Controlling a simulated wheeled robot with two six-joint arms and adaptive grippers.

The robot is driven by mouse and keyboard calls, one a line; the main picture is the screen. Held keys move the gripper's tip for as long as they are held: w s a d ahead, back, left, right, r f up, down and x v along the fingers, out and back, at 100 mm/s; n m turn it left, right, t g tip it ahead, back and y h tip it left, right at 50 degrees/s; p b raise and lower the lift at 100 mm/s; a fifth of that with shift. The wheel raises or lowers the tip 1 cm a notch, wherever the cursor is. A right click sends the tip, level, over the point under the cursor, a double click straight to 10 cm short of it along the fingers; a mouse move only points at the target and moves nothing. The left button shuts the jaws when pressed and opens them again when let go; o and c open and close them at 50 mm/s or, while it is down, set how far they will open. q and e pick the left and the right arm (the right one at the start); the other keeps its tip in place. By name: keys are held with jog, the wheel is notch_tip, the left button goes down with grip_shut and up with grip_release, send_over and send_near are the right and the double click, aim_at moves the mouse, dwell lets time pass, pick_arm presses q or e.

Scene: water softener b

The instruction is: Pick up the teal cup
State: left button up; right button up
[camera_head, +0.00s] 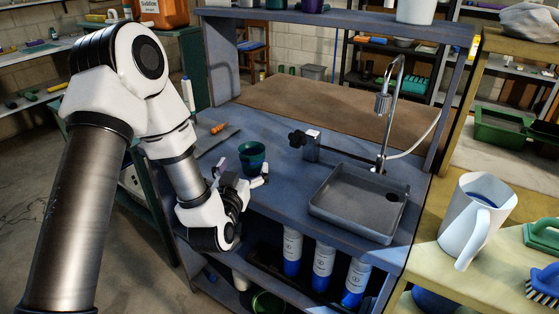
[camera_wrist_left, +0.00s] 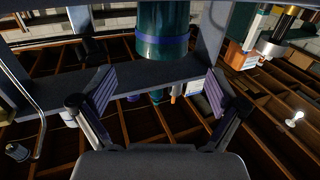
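The teal cup (camera_head: 252,156) stands upright on the blue-grey bench near its left side. My left gripper (camera_head: 243,175) is just in front of the cup, on its near side, with its fingers spread apart. In the left wrist view, the cup (camera_wrist_left: 162,35) shows at the top middle, cut off by the frame edge. There the two open fingers (camera_wrist_left: 159,92) stand on either side below it, with nothing between them. Whether a finger touches the cup cannot be told. My right gripper is not in view.
The blue-grey bench (camera_head: 285,188) has a grey sink (camera_head: 350,205) and a tall faucet (camera_head: 384,110) to the right of the cup. A clamp-like fixture (camera_head: 310,145) stands nearer the cup. A small orange item (camera_head: 218,128) lies behind left. Blue-and-white cartridges (camera_head: 323,264) stand below.

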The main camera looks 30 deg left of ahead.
aim_at(249, 156)
pick_arm(q)
jog(key=p+x, duration=0.1)
jog(key=x, duration=0.5)
jog(key=shift+s+a+f, duration=0.1)
jog(key=shift+s, duration=0.05)
jog(key=shift+c, duration=0.4)
jog(key=c, duration=1)
